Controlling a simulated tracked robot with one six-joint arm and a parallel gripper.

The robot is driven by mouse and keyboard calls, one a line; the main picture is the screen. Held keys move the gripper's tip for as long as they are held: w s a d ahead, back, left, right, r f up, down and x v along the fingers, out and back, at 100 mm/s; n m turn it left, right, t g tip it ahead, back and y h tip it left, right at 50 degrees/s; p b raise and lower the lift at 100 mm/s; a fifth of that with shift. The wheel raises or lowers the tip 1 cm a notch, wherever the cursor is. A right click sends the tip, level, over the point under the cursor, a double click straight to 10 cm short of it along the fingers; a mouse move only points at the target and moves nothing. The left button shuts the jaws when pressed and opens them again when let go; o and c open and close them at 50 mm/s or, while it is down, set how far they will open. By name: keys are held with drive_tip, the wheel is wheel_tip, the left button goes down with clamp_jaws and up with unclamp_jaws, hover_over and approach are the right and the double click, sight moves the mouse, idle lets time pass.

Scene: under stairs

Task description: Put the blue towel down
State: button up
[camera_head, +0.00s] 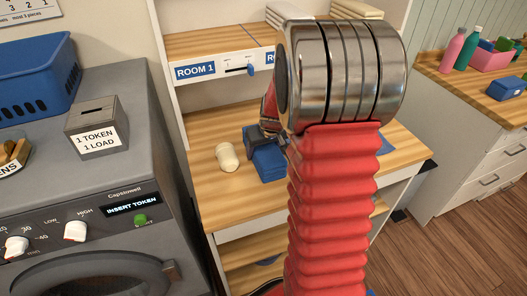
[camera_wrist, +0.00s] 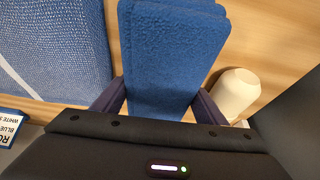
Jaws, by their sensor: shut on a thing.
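The blue towel (camera_wrist: 170,50) is folded into a thick block and sits between the two fingers of my gripper (camera_wrist: 160,101) in the wrist view. My gripper is shut on it. In the head view the blue towel (camera_head: 268,164) shows low over the wooden counter (camera_head: 222,190), partly hidden behind my red arm. I cannot tell whether it touches the wood. My gripper (camera_head: 266,140) is mostly hidden there too.
A cream cylinder (camera_head: 227,157) stands close left of the towel; the wrist view shows it at right (camera_wrist: 235,93). A flat blue woven cloth (camera_wrist: 50,50) lies beside the towel. A ROOM 1 shelf (camera_head: 215,70) rises behind. A grey washer (camera_head: 110,190) stands left.

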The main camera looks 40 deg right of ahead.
drive_tip(key=shift+c, duration=0.7)
drive_tip(key=shift+r, duration=0.5)
wheel_tip(320, 180, up, 9)
drive_tip(key=shift+r, duration=0.1)
